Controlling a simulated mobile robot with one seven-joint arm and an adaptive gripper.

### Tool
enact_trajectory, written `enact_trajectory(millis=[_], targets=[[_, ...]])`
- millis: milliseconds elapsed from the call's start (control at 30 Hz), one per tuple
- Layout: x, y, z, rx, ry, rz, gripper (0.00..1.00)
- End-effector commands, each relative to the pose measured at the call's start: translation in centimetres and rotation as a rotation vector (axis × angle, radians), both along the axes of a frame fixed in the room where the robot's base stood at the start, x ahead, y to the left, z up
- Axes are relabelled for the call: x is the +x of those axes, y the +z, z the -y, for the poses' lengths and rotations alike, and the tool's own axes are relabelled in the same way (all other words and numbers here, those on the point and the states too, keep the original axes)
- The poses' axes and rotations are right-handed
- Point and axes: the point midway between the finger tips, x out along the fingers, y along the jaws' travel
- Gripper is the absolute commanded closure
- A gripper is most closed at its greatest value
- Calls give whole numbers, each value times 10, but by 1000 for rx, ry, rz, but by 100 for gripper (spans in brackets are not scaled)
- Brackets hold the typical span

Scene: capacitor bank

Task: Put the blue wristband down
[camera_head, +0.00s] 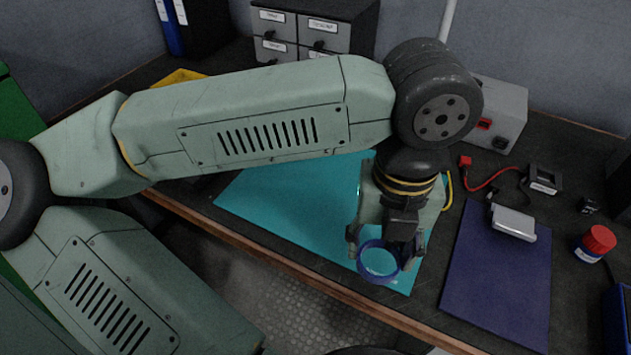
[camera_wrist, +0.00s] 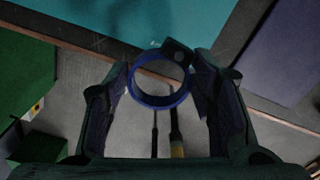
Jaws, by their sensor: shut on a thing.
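The blue wristband (camera_head: 378,279) is a round ring with a small dark block on it. My gripper (camera_head: 383,248) points down and is shut on the wristband, near the front edge of the teal mat (camera_head: 285,205) in the head view. In the wrist view the wristband (camera_wrist: 159,101) sits between the two fingers of my gripper (camera_wrist: 165,90), its opening facing the camera. I cannot tell from the head view how high the wristband is above the mat.
A dark blue mat (camera_head: 500,270) lies to the right, with a silver-grey device (camera_head: 514,223) at its back edge. A red-capped jar (camera_head: 596,243) stands further right. A grey box (camera_head: 497,110) and drawers (camera_head: 320,35) stand behind. The bench's front edge (camera_head: 300,268) is close.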

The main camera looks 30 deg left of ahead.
Motion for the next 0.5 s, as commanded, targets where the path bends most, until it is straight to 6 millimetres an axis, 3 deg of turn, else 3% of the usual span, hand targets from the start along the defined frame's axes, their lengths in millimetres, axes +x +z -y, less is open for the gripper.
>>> enact_trajectory(millis=[233,500], targets=[[11,-2,-15,-1,120,-1,69],[71,-7,-48,-2,121,-2,69]])
